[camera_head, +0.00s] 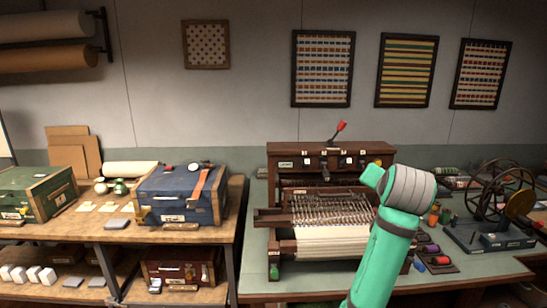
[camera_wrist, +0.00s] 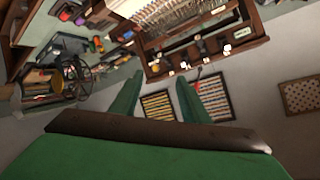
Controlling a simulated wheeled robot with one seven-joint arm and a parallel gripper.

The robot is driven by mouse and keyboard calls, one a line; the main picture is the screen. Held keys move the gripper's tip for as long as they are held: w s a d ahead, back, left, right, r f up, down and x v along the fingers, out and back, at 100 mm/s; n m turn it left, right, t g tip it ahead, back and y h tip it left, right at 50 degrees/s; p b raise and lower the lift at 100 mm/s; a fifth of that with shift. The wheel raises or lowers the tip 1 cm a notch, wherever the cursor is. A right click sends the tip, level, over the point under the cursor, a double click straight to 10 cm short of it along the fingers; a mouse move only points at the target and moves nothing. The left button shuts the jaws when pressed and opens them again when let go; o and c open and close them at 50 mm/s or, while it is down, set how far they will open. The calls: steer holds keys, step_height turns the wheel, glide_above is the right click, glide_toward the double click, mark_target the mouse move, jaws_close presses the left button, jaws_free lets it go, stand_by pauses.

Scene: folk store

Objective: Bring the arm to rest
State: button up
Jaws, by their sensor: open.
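My arm (camera_head: 385,245), teal with a grey banded joint, rises from the bottom of the head view in front of the loom's right side. In the wrist view my gripper (camera_wrist: 160,76) shows two green fingers spread well apart. Nothing is between them. The scene there is upside down, with the loom (camera_wrist: 205,45) and framed wall samples (camera_wrist: 158,105) beyond the fingers. The fingers are not clearly seen in the head view.
The wooden loom (camera_head: 330,152) stands on the right-hand table (camera_head: 255,225). A spinning wheel device (camera_head: 490,235) and several spools (camera_head: 432,248) lie right of my arm. A blue chest (camera_head: 178,195) and a green chest (camera_head: 35,192) sit on the left bench.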

steer(key=s+a+f+n, duration=0.1)
steer(key=a+f, duration=0.2)
steer(key=f, duration=0.9)
steer(key=a+f+n, duration=0.1)
steer(key=a+f, duration=0.1)
steer(key=f, duration=1.1)
steer(key=s+a+f+n, duration=0.1)
steer(key=s+a+f, duration=0.25)
steer(key=f, duration=0.25)
steer(key=s+a+f+t, duration=0.1)
steer(key=s+a+f, duration=0.1)
steer(key=s+f, duration=0.35)
steer(key=s+a+f+n, duration=0.1)
steer(key=s+a+f, duration=0.25)
steer(key=f, duration=0.35)
steer(key=s+a+f+n+t+y, duration=0.1)
steer(key=s+a+f, duration=0.25)
steer(key=s, duration=0.65)
steer(key=s+a+f+n+y, duration=0.1)
steer(key=s+a+f+n, duration=0.3)
steer(key=s, duration=0.7)
steer(key=s+a+r, duration=0.3)
steer(key=s+r, duration=0.1)
steer(key=s, duration=0.5)
steer(key=s+a+r+t+y, duration=0.1)
steer(key=s+a+r, duration=0.2)
steer(key=s, duration=0.7)
steer(key=shift+s+a+r, duration=0.2)
steer(key=shift+s+r, duration=0.1)
steer(key=shift+r, duration=0.35)
